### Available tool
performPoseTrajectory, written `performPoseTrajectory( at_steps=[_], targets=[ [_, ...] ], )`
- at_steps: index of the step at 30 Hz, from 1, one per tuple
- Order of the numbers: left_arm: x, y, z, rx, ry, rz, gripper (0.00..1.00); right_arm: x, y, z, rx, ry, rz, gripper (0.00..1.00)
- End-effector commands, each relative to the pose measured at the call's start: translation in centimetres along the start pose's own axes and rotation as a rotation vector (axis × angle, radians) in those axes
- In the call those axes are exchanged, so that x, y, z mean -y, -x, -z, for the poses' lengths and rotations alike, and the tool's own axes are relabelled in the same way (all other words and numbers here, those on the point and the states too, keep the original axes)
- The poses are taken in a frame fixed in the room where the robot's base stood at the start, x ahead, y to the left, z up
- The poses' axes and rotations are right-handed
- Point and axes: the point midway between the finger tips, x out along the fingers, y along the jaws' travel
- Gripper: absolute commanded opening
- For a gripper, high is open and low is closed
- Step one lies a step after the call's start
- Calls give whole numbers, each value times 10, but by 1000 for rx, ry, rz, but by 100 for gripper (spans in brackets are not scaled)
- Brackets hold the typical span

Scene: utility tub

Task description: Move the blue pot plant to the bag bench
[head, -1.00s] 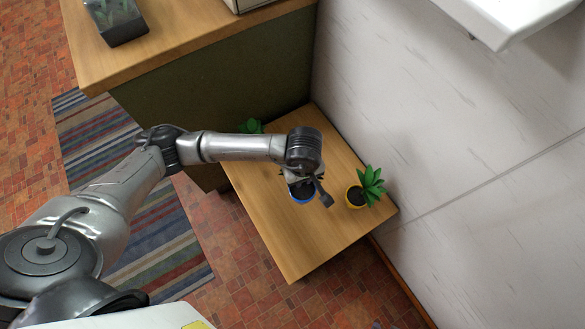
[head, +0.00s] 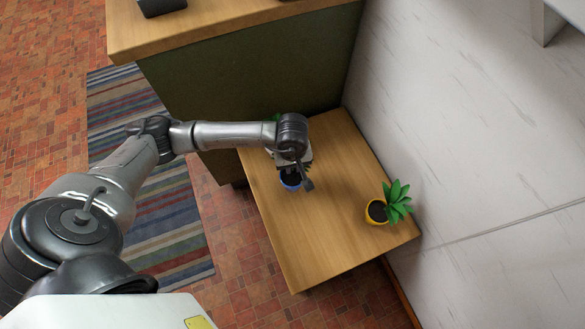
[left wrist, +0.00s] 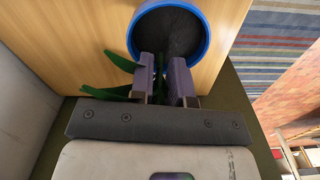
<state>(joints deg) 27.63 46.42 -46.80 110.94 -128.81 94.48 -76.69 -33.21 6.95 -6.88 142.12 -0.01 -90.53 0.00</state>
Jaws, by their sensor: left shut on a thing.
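The blue pot plant (head: 291,184) is under my left wrist in the head view, over the left part of the low wooden table (head: 320,245). In the left wrist view its blue-rimmed pot (left wrist: 170,28) shows dark soil, with green leaves to the left of my fingers. My left gripper (head: 293,168) is shut on the plant at its stem, just above the soil; its fingers also show in the left wrist view (left wrist: 161,68). My wrist hides most of the leaves in the head view. I cannot tell whether the pot touches the tabletop. My right gripper is not in view.
A yellow pot plant (head: 377,212) stands near the table's right edge, by the white wall (head: 460,130). A higher wooden-topped counter (head: 210,30) stands behind. A striped rug (head: 160,220) lies left. The table's front part is clear.

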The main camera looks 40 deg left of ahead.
Motion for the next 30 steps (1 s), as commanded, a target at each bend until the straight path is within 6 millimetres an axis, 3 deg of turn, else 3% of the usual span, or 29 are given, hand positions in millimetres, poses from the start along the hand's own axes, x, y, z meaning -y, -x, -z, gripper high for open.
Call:
performPoseTrajectory(
  at_steps=[1, 5, 18, 19, 26, 30],
  targets=[
    [0, -12, -1, 1, 1, 0, 0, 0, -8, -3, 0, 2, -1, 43],
    [0, -27, -1, 2, 0, 1, 0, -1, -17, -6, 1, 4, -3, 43],
    [0, -31, 0, 0, -1, 0, 0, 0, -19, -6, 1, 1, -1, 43],
    [0, -30, 0, 0, -1, 0, 18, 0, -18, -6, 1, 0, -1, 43],
    [0, -30, 0, 0, -1, 1, 40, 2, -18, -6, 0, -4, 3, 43],
    [0, -30, 0, 0, -1, 1, 42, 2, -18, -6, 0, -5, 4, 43]
  ],
)
